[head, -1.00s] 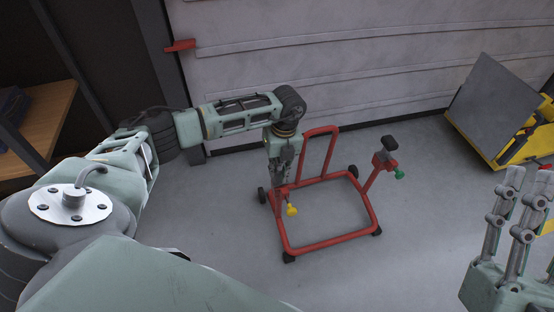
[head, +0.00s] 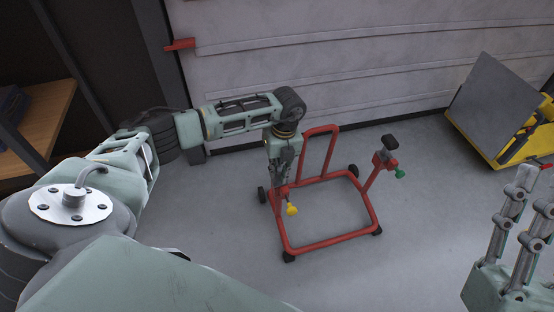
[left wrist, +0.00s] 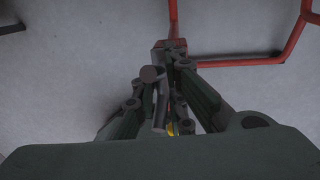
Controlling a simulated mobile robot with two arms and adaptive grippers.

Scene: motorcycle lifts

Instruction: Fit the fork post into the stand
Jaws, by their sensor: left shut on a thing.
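The red stand (head: 331,244) is a wheeled tube frame on the floor. A yellow knob (head: 292,210) is on its left side, and an upright with a black top (head: 389,142) and a green knob (head: 399,174) is on its right. My left gripper (head: 281,182) points down at the stand's left side, shut on a part, apparently the fork post, mostly hidden by the fingers. In the left wrist view a red block (left wrist: 170,44) lies just beyond the fingertips. Whether the post is inside the stand cannot be told. My right gripper (head: 522,225) has spread, empty fingers at the lower right.
A yellow lift with a grey plate (head: 494,105) stands at the back right. A pale panelled wall (head: 340,60) closes off the back. A wooden shelf (head: 42,118) is at the left. The grey floor (head: 425,240) right of the stand is clear.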

